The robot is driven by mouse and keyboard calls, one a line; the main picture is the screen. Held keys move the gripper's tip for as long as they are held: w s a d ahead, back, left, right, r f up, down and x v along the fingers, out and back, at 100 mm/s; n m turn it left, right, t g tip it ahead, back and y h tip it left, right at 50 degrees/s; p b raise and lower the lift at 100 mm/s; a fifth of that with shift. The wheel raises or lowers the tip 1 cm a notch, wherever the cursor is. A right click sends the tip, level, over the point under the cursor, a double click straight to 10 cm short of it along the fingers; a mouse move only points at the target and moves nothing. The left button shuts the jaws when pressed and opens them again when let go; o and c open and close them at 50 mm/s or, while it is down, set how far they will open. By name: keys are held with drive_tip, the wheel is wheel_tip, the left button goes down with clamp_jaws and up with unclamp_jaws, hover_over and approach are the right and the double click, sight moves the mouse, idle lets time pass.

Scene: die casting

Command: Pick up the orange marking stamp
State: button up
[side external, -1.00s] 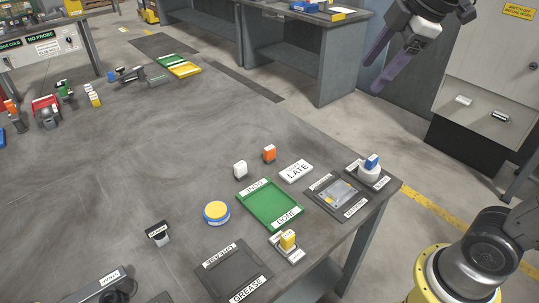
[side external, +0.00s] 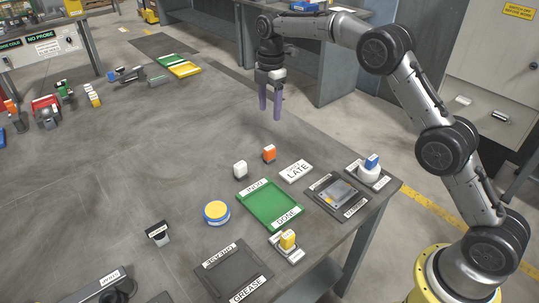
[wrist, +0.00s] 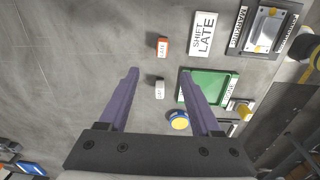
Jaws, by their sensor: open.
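The orange marking stamp (side external: 269,153) stands on the grey table behind the green tray, with a white top. In the wrist view the orange stamp (wrist: 163,47) lies beyond my fingertips, roughly midway between them. My gripper (side external: 270,116) is open and empty, its two purple fingers pointing down above the table, higher than the stamp and behind it in the side view. In the wrist view my gripper (wrist: 160,75) shows both fingers spread wide. A white stamp (side external: 240,170) stands close to the orange one, to its left and nearer the camera.
The green tray (side external: 246,199), a "SHIFT LATE" sign (side external: 296,171) and a round yellow-and-blue pot (side external: 216,212) stand near the stamps. The table's left middle is clear.

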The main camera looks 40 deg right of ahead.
sight(270, 148)
wheel_tip(270, 148, down, 16)
drive_tip(key=shift+r, duration=0.25)
idle(0.4)
clamp_jaws()
